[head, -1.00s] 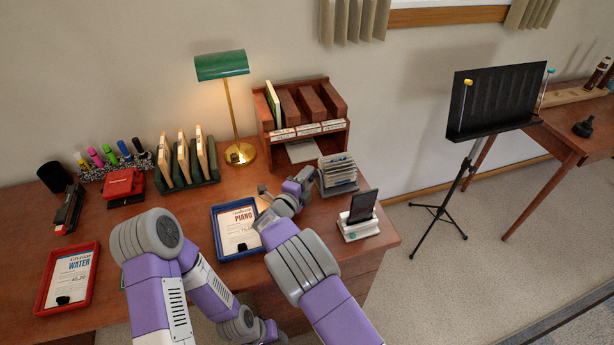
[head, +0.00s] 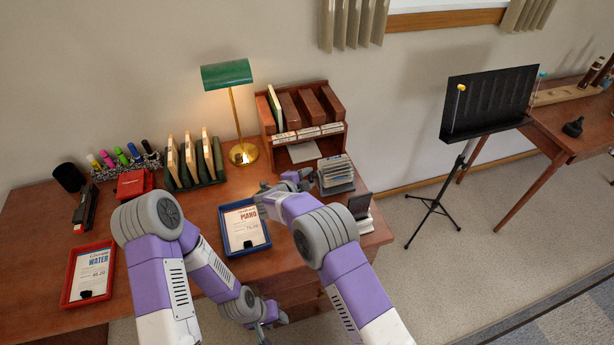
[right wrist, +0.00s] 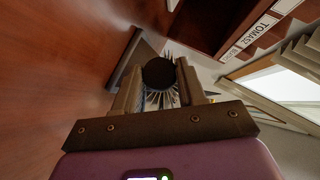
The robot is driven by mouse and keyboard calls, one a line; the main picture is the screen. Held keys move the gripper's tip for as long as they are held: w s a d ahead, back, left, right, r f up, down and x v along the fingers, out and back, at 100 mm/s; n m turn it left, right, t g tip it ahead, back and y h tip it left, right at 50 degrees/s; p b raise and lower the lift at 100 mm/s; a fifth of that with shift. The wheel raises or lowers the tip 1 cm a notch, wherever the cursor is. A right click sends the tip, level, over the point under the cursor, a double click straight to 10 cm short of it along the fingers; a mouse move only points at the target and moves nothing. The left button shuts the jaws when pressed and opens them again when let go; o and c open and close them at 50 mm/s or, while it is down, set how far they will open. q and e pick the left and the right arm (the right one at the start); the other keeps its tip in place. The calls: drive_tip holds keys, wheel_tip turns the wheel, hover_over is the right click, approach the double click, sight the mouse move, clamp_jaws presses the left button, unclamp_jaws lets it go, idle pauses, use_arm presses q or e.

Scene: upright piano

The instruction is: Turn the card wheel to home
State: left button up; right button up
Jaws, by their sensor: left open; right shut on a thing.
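The card wheel (head: 337,170), a stand of upright pale cards, sits on the desk to the right of the blue tray. In the right wrist view its round black knob (right wrist: 159,72) is between my right gripper's fingers, with the cards fanned behind it. My right gripper (right wrist: 160,90) is shut on the knob. In the head view the right gripper (head: 308,180) is at the wheel's left side, partly hidden by my arm. My left gripper (head: 270,328) is open and empty, low in front of the desk, away from the wheel.
A blue tray (head: 264,250) with a piano sheet lies left of my right forearm. A wooden organizer (head: 267,143) stands behind the wheel. A phone stand (head: 364,223) is in front of it, partly hidden by my arm. A green lamp (head: 227,74) stands behind.

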drive_tip(key=o, duration=1)
drive_tip(key=p+v, duration=0.1)
drive_tip(key=v, duration=0.6)
drive_tip(key=shift+s+a+r, duration=0.1)
drive_tip(key=shift+s, duration=0.15)
